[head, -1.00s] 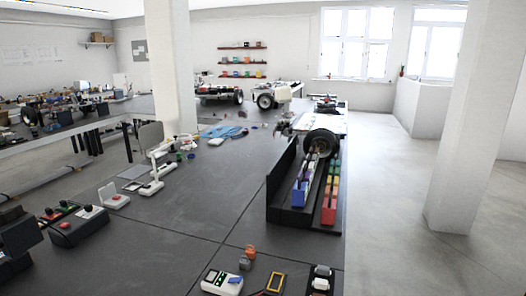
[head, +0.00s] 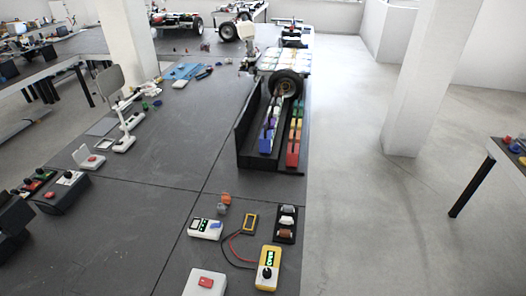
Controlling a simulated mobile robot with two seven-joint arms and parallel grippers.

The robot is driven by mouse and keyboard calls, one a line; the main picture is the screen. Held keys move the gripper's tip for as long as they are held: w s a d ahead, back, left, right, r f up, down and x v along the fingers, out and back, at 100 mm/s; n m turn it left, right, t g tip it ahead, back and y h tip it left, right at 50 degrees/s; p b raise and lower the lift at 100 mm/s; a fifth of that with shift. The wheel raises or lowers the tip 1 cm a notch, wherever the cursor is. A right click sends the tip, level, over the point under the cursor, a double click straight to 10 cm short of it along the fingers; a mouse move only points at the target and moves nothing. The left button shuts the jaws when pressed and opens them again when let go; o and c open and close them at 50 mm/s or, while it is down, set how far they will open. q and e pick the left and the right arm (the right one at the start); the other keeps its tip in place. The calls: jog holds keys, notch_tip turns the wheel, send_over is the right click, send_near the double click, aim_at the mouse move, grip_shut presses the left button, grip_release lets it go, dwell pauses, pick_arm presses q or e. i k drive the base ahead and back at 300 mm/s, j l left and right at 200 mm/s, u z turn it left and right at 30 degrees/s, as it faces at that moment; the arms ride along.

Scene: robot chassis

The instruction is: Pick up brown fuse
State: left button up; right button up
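A small brown piece (head: 285,234), which looks like the brown fuse, sits at the near end of a small black holder (head: 294,224) close to the table's right edge. Whitish pieces (head: 287,209) sit in the same holder beyond it. The brown piece is small in the head view, so its details are unclear. Neither of my grippers is in view.
A yellow multimeter (head: 269,268) with leads lies just left and nearer. A white meter (head: 205,229) and a white box with a red button (head: 205,284) lie further left. A black rack (head: 243,148) of coloured blocks stands beyond. Open floor lies right.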

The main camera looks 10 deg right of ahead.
aim_at(283, 232)
jog(key=z, duration=0.45)
jog(key=l+u, duration=0.2)
jog(key=l, duration=0.2)
jog(key=k+l+u, duration=0.15)
jog(key=l, duration=0.2)
jog(key=k, duration=0.7)
